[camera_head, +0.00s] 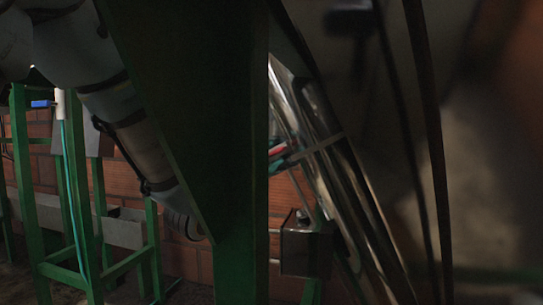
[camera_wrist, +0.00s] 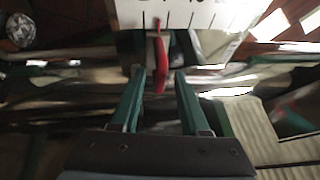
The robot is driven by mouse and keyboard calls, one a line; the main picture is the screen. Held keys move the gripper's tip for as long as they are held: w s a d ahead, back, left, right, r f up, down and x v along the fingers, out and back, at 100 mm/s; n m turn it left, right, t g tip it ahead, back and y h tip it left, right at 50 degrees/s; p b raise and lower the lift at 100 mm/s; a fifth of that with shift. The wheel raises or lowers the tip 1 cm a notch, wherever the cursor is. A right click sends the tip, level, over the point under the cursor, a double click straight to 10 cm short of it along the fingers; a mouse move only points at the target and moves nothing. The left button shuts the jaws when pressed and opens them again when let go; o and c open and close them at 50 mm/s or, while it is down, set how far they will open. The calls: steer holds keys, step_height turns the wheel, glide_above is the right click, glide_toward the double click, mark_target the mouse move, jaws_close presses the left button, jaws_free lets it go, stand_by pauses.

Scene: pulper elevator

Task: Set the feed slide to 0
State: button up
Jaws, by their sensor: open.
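In the wrist view, a red handle (camera_wrist: 161,62) stands in front of a white scale plate (camera_wrist: 205,17) with dark tick marks at the top. My gripper (camera_wrist: 159,75) is open, with its two green fingers on either side of the handle's lower end. The handle is nearer the left finger; I cannot tell whether they touch. Any numbers on the scale are cut off or unreadable. In the head view, a small red and green patch (camera_head: 278,150) shows at the edge of a green beam, which hides most of my gripper.
The wide green beam (camera_head: 240,200) crosses the head view in front of my arm. A shiny metal tube (camera_head: 335,165) slopes beside it, with a dark box (camera_head: 306,246) below. A green frame (camera_head: 85,220) stands at left before a brick wall (camera_head: 180,255).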

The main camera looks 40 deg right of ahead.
steer(key=shift+d+r, duration=0.15)
steer(key=shift+d, duration=0.2)
steer(key=shift+c, duration=0.2)
jaws_close()
stand_by(1.0)
